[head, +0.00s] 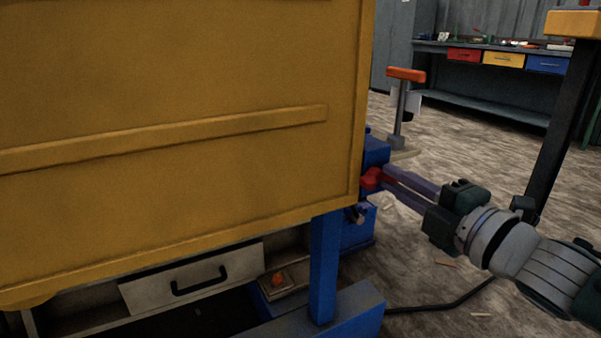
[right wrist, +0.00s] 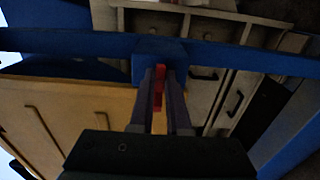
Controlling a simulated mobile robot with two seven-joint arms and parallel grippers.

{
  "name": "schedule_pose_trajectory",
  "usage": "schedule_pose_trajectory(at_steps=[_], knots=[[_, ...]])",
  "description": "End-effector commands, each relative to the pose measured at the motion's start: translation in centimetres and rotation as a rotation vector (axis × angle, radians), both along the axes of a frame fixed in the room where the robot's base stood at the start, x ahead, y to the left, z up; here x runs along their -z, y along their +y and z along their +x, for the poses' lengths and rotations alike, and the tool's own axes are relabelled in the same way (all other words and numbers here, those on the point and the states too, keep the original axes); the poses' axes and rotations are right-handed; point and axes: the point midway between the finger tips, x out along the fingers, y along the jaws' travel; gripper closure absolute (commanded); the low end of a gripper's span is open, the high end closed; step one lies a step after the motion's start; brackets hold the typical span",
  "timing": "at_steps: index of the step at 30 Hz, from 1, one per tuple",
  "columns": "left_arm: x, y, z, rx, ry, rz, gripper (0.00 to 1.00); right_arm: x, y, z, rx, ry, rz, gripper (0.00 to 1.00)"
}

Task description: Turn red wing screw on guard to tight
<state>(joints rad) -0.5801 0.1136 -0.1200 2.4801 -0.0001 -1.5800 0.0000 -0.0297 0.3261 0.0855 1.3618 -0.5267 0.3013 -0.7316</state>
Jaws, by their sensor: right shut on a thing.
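The red wing screw (head: 371,179) is at the right edge of the large yellow guard (head: 170,90), beside a blue part of the machine. My right gripper (head: 384,176) reaches in from the right, and its fingers are shut on the red wing screw. In the right wrist view the red wing screw (right wrist: 159,88) shows between the two fingers (right wrist: 160,95), in front of a blue block (right wrist: 150,58). How far the screw is turned cannot be told. My left gripper is not in view.
A blue post (head: 325,265) stands below the guard. A drawer unit with a black handle (head: 198,281) is behind it. An orange-topped stand (head: 405,75) and a workbench (head: 490,92) with coloured drawers are at the back right. A black cable (head: 450,303) lies on the floor.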

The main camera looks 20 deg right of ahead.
Motion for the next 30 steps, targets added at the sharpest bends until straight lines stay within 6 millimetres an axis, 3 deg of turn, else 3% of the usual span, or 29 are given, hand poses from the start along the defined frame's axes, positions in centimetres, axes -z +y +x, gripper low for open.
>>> schedule_pose_trajectory(at_steps=[8, 9, 17, 25, 30], knots=[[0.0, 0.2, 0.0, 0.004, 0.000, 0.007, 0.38, -0.1, 0.0, 0.0, -0.001, -0.002, 0.000, 1.00], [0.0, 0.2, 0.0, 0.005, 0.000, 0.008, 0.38, -0.1, 0.0, 0.0, -0.001, -0.002, 0.000, 0.84], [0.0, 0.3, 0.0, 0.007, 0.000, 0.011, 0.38, 0.0, 0.0, 0.0, -0.001, -0.001, -0.001, 0.55], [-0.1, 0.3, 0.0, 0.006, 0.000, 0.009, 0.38, 0.0, 0.0, -0.2, 0.000, 0.000, -0.001, 0.55], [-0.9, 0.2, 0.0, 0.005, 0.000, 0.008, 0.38, -0.2, -0.1, -2.1, 0.000, 0.003, 0.001, 0.55]])
